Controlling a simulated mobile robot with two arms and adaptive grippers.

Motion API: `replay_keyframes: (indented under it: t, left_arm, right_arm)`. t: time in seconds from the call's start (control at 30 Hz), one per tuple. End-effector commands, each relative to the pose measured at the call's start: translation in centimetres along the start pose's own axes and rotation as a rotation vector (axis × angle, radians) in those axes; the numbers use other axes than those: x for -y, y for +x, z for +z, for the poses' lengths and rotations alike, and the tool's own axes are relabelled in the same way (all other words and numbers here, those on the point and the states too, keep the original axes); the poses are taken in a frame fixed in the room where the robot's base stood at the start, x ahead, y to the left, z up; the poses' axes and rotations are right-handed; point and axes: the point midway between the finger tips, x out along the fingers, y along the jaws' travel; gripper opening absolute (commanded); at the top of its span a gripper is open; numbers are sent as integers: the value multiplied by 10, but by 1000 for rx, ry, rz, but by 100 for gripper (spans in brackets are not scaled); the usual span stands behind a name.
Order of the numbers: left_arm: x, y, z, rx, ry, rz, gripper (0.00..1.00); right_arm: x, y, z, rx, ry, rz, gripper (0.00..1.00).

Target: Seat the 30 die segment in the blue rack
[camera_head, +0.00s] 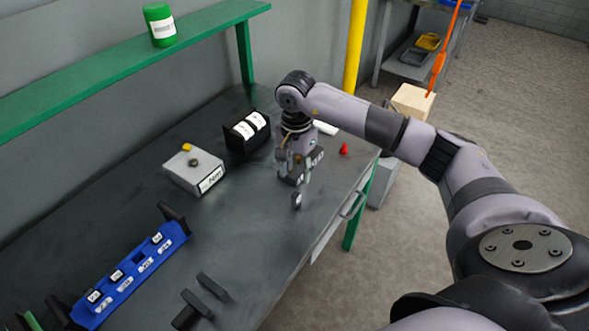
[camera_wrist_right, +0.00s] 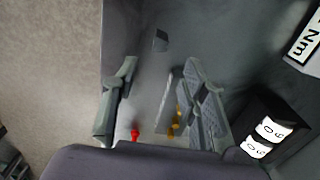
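The blue rack (camera_head: 122,284) lies on the bench at lower left in the head view, with several small labelled die segments in it. A small dark block (camera_head: 297,201), possibly the 30 die segment, is on the bench just below my right gripper (camera_head: 298,178). It also shows in the wrist view (camera_wrist_right: 160,40), ahead of the fingertips and roughly midway between them. Its number cannot be read. My right gripper (camera_wrist_right: 159,75) is open, its fingers apart with nothing between them. I do not see my left gripper.
A black holder with white-labelled pieces (camera_head: 232,141) stands beside my right gripper. A grey box (camera_head: 183,177) marked Nm is farther left. A red piece (camera_head: 343,150) is near the bench edge. Dark upright bars (camera_head: 213,287) stand at the front. A green shelf (camera_head: 110,62) runs above.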

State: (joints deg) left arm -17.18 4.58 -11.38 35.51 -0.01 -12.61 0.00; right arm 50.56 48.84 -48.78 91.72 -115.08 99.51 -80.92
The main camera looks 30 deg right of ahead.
Motion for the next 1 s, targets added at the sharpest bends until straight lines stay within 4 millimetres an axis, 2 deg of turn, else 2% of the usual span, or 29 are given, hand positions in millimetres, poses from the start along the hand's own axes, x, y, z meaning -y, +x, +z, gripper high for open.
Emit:
replay_keyframes:
  t: [0.27,0.6,0.8,1.0]
  left_arm:
    - [0,11,1,0,0,0,41]
    - [-1,30,3,0,1,0,41]
    - [-1,55,5,0,2,1,41]
    - [-2,70,6,0,2,1,41]
  right_arm:
    - [0,23,2,6,-1,-1,40]
    - [0,64,3,6,1,-1,40]
    - [1,90,2,5,0,-2,40]
    - [1,106,3,6,0,-4,40]
